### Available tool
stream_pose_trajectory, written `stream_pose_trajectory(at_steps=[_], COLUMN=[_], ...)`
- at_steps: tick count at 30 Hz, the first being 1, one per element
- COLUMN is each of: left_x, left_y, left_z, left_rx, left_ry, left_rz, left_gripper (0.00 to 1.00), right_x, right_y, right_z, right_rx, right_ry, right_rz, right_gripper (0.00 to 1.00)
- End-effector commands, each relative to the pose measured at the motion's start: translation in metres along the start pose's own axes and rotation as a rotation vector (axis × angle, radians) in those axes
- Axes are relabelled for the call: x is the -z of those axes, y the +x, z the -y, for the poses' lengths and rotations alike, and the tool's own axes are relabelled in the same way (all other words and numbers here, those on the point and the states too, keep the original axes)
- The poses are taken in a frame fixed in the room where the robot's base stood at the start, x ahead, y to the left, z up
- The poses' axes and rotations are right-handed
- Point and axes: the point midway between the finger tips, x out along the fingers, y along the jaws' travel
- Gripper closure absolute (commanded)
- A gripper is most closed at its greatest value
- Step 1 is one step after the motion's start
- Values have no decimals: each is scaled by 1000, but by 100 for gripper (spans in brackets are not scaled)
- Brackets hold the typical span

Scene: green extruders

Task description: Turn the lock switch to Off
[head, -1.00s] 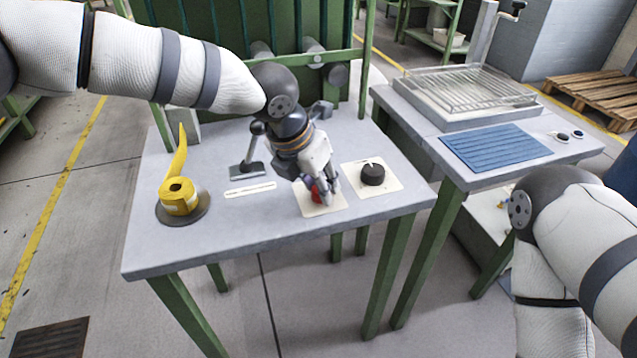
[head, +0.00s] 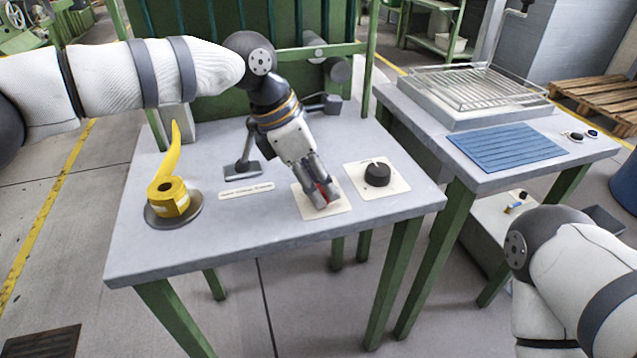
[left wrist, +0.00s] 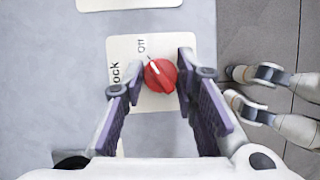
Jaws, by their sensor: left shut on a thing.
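The lock switch is a red round knob (left wrist: 160,76) on a square cream plate (head: 301,206) on the grey table. In the left wrist view the plate carries the words "Lock" and "Off". The knob's white mark points up and left, toward the side where "Off" is printed. My left gripper (head: 325,200) reaches down onto the plate, tilted, with its fingers shut on either side of the knob. In the head view the fingers hide most of the knob. My right arm (head: 580,265) hangs at the lower right, its gripper out of the head view.
A black knob (head: 377,174) on its own plate is just right of the switch. A lever (head: 243,160) and a yellow tape roll (head: 170,197) stand to the left. A second table with a blue mat (head: 507,147) and wire rack is at right. The table's front strip is clear.

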Motion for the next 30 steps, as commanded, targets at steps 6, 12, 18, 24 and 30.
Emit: stream_pose_trajectory(at_steps=[6,12,18,24,30], left_x=[1,1,1,1,0], left_y=[2,2,2,1,-3], left_z=[1,1,2,1,0], left_rx=[15,17,17,15,13], left_ry=[26,30,29,29,28], left_rz=[-6,-6,-7,-5,-4], left_gripper=[100,100,69,54,54], right_x=[-1,-1,-1,-1,0], right_y=[2,2,2,2,2], right_z=[0,0,0,0,0], right_rx=[0,0,0,0,0], right_ry=[0,0,0,0,-1], right_rz=[5,5,5,4,4], right_gripper=[100,100,100,100,100])
